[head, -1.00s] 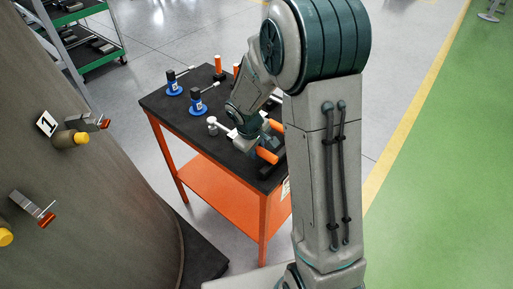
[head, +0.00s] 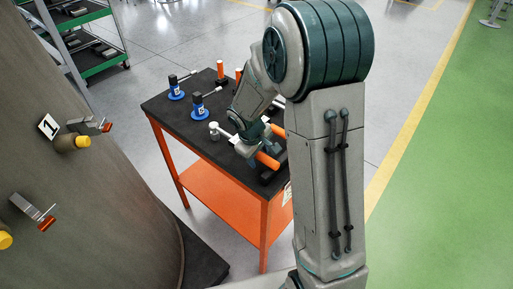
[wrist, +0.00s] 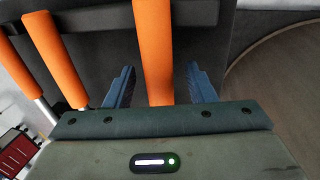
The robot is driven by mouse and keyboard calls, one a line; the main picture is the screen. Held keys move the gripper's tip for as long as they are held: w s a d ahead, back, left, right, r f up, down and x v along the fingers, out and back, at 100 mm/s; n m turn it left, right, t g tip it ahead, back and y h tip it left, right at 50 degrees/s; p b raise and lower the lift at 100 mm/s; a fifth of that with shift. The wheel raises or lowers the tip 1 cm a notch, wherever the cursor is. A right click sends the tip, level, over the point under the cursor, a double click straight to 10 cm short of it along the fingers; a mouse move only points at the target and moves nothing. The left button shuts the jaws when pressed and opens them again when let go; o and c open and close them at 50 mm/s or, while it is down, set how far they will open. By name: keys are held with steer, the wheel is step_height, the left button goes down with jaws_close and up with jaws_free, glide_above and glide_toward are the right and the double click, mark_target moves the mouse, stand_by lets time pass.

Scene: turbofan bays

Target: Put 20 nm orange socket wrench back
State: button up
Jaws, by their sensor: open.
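A socket wrench with an orange handle (wrist: 154,45) runs between my fingers in the wrist view. My gripper (wrist: 161,88) is open, with one dark blue finger on each side of the handle and visible gaps to it. In the head view my gripper is partly hidden by my wrist, near an orange handle (head: 268,160) at the cart's near end. A silver head (head: 214,127) shows left of my wrist. Two more orange-handled tools (wrist: 52,50) lie left in the wrist view. No torque marking is readable, so I cannot tell which is the 20 nm wrench.
The orange cart's black top (head: 160,108) carries blue holders (head: 198,107) with upright tools and a dark rack (wrist: 195,13). A large curved casing (head: 100,190) stands close on the left. Open floor (head: 300,20) lies behind the cart.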

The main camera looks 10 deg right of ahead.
steer(key=v, duration=1.3)
steer(key=shift+r, duration=0.35)
steer(key=shift+s, duration=0.1)
stand_by(0.3)
